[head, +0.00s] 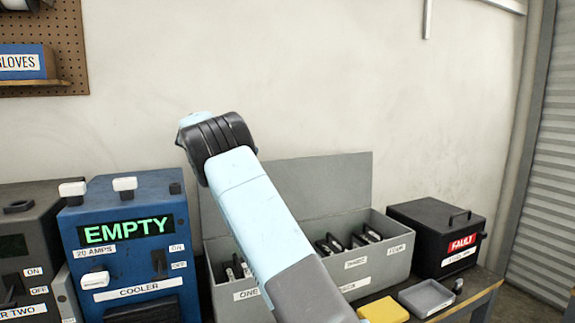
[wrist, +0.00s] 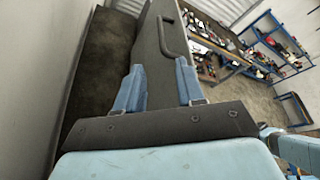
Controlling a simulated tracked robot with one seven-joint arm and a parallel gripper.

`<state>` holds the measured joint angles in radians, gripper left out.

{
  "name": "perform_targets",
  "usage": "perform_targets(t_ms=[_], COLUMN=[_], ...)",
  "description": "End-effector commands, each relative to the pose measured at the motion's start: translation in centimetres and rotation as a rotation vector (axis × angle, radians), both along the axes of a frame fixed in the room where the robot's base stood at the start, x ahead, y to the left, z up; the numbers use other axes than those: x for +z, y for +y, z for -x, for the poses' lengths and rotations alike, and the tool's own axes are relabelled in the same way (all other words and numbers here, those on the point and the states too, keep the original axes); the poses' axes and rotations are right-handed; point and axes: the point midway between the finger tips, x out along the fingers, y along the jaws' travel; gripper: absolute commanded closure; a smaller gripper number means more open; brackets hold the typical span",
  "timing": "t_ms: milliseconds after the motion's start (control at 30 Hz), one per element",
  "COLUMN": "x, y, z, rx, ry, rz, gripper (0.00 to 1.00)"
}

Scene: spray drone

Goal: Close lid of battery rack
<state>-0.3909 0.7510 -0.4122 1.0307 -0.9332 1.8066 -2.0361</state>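The battery rack (head: 378,262) is a grey box with labelled compartments holding several batteries. Its lid (head: 325,182) stands open, upright along the back edge near the wall. In the wrist view, a grey panel with a dark handle (wrist: 176,38), which looks like the lid, lies just ahead of and between my fingers. My gripper (wrist: 160,66) has its two blue fingers apart, with nothing clamped between them. I cannot tell whether a finger touches the panel. In the head view my arm covers the rack's left part, and my gripper does not show.
A blue cooler unit (head: 130,245) reading EMPTY stands left of the rack. A black box marked FAULT (head: 437,235) stands to its right. A yellow block (head: 383,311) and a small grey tray (head: 427,298) lie in front. The wall (head: 330,80) is close behind.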

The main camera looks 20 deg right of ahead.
Motion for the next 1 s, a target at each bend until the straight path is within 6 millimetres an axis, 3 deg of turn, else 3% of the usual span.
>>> perform_targets(t_ms=[700, 1000], x=[-3.2, -4.0], y=[-10.5, -12.7], z=[2.9, 3.5], rx=[-0.006, -0.005], ry=[0.001, -0.001], rz=[0.0, -0.001], gripper=[0.62, 0.62])
